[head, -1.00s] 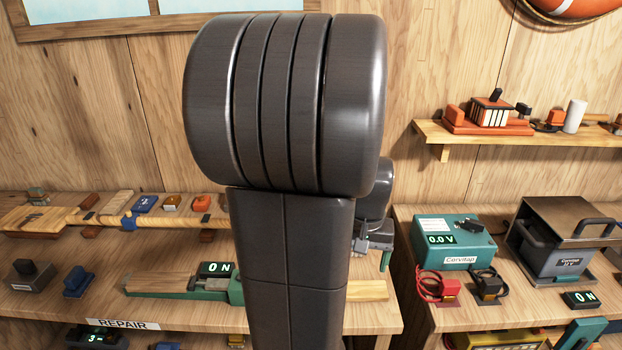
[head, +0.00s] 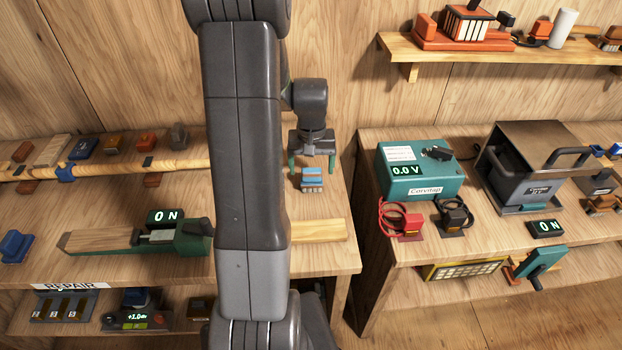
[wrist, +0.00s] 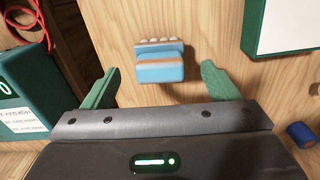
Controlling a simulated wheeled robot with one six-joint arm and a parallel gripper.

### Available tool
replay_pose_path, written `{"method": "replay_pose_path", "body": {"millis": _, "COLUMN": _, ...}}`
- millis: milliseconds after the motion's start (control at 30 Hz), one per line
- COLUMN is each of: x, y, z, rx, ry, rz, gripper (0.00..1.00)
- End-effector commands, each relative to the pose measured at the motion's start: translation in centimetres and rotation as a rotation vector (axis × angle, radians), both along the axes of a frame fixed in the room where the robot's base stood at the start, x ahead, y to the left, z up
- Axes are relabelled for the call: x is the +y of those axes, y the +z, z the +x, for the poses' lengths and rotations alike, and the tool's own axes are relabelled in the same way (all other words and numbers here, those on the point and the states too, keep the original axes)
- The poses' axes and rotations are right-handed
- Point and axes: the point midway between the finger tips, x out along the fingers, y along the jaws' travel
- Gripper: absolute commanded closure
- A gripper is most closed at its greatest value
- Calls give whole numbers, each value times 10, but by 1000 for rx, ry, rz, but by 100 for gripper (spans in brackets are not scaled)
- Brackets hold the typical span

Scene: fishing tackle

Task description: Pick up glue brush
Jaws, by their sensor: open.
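A small blue block with a pale bristle-like row along one edge, likely the glue brush (head: 312,179), lies near the back right of the left bench. It also shows in the wrist view (wrist: 160,70), with an orange-brown stripe across it. My gripper (head: 312,164) is above and just behind it, pointing down. The green fingers are apart, one on each side of the block in the wrist view (wrist: 158,76), with nothing held. I cannot tell how much height is left between the fingertips and the bench.
A teal meter box (head: 418,172) stands on the right bench across a gap. A green-handled tool (head: 140,240) and a force display (head: 168,218) lie left of my arm. A wooden pole (head: 105,168) lies behind them. Bare bench surrounds the blue block.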

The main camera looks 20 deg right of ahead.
Motion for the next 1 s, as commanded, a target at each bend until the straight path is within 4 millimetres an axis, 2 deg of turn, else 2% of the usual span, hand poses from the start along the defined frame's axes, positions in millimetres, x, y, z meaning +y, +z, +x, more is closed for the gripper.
{"method": "replay_pose_path", "body": {"millis": 167, "x": 0, "y": -9, "z": 1, "rx": 1, "ry": 0, "rz": 0, "gripper": 18}}
{"method": "replay_pose_path", "body": {"millis": 500, "x": -1, "y": -48, "z": 5, "rx": 1, "ry": 0, "rz": 0, "gripper": 18}}
{"method": "replay_pose_path", "body": {"millis": 833, "x": -1, "y": -55, "z": 5, "rx": -2, "ry": 0, "rz": -1, "gripper": 18}}
{"method": "replay_pose_path", "body": {"millis": 867, "x": -1, "y": -55, "z": 5, "rx": -2, "ry": 0, "rz": -1, "gripper": 20}}
{"method": "replay_pose_path", "body": {"millis": 1000, "x": -1, "y": -55, "z": 5, "rx": -2, "ry": 0, "rz": -1, "gripper": 48}}
